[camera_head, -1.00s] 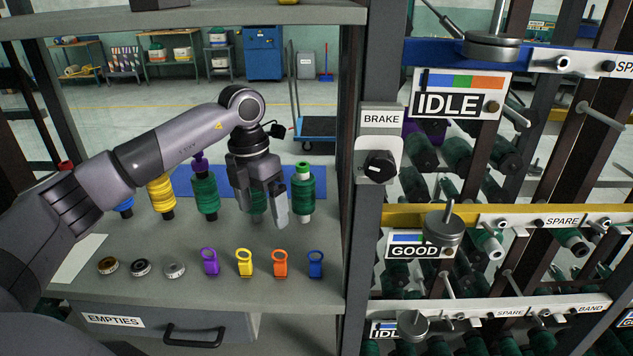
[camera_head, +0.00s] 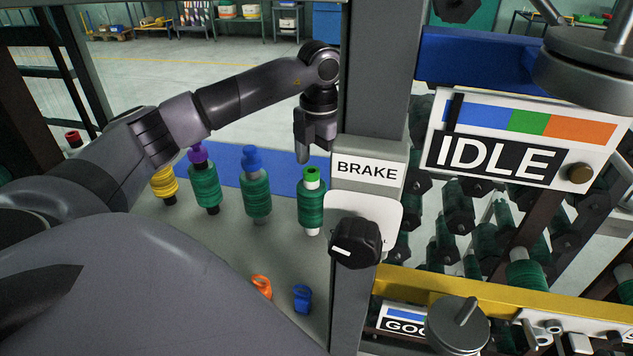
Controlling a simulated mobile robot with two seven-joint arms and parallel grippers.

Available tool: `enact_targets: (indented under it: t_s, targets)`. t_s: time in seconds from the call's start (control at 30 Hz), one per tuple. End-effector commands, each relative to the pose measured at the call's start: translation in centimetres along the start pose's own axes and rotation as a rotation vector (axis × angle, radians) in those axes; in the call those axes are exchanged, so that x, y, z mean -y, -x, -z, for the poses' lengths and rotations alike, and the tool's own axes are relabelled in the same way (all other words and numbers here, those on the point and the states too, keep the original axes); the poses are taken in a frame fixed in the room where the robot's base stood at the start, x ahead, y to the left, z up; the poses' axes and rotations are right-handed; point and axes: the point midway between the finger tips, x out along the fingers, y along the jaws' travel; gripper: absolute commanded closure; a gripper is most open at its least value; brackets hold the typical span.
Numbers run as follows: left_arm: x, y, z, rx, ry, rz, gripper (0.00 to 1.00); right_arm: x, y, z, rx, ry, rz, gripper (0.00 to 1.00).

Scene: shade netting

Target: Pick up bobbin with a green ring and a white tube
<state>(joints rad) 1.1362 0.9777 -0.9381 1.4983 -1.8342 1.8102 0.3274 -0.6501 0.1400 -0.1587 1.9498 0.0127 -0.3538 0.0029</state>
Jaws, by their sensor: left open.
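The bobbin with a green ring and a white tube (camera_head: 312,204) stands upright on the shelf, wound with green yarn, close to the grey post. My left gripper (camera_head: 304,157) is open and empty, pointing down just above and behind the bobbin's top in the picture. Whether it touches the bobbin I cannot tell. The post hides part of the gripper's right side. My right gripper is not in view.
The post carries a BRAKE knob (camera_head: 355,243). An orange clip (camera_head: 262,286) and a blue clip (camera_head: 302,298) lie in front.

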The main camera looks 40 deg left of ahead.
Motion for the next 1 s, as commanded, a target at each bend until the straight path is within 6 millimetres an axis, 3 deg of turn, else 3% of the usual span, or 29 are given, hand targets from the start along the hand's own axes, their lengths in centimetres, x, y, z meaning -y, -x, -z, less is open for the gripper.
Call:
enact_targets:
  t_s: [0.33, 0.63, 0.67, 0.83, 0.87, 1.0]
  targets:
    - [0.0, -4.5, 0.9, -0.003, 0.000, 0.000, 0.07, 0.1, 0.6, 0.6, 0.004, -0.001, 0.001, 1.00]
    - [0.0, -5.1, 0.8, 0.001, 0.000, 0.000, 0.07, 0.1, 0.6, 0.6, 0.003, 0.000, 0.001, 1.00]
    - [0.0, -5.1, 0.8, 0.000, 0.000, 0.000, 0.11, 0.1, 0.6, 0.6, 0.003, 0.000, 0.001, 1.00]
    - [0.0, -5.1, 0.8, 0.000, 0.000, 0.000, 0.66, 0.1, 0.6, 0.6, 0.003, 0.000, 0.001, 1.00]
    - [0.0, -5.1, 0.8, 0.000, 0.000, 0.000, 0.70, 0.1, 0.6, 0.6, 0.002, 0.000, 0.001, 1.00]
    - [0.0, -5.0, 0.8, 0.001, 0.000, 0.000, 0.70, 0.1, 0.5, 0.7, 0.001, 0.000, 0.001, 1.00]
